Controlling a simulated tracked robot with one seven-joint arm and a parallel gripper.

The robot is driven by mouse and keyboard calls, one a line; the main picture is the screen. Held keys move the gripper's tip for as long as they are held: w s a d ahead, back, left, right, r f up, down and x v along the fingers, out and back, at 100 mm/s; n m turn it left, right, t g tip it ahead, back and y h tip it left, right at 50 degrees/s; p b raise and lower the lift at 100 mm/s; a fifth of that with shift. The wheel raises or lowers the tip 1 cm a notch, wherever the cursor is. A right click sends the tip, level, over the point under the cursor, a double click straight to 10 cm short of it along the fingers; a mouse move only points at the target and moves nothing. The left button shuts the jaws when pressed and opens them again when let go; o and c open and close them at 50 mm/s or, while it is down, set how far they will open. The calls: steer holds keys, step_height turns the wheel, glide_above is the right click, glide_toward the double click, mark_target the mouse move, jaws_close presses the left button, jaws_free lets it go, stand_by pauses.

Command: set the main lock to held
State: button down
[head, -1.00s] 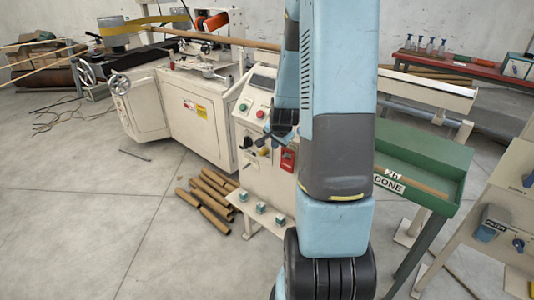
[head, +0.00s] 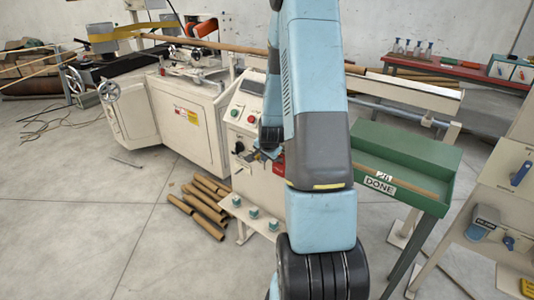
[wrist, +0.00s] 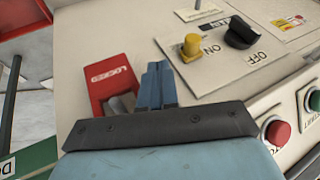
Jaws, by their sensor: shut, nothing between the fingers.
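The red lock plate (wrist: 106,78) lettered LOCKED is on the cream panel in the wrist view. A grey part shows at its lower edge, and my gripper's body hides the rest. A red patch of it (head: 279,167) shows behind my arm in the head view. My gripper (wrist: 156,68) is shut and empty, its blue fingers just right of the plate. I cannot tell whether they touch it. In the head view my gripper (head: 265,155) is at the panel, partly hidden. A yellow knob (wrist: 190,46) and a black ON/OFF switch (wrist: 241,34) sit to the right.
A red button (wrist: 277,132) and a green button (wrist: 313,101) are at the right of the wrist view. A green DONE tray (head: 405,165) stands right of my arm. Cardboard tubes (head: 205,203) lie on the floor at left.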

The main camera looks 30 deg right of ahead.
steer(key=w+f, duration=0.2)
steer(key=w, duration=0.1)
steer(key=w+a+f, duration=0.1)
steer(key=shift+w, duration=0.25)
steer(key=shift+r, duration=0.1)
steer(key=w, duration=0.1)
steer(key=w+a, duration=0.1)
steer(key=w, duration=0.3)
steer(key=shift+a, duration=0.4)
steer(key=shift+r, duration=0.1)
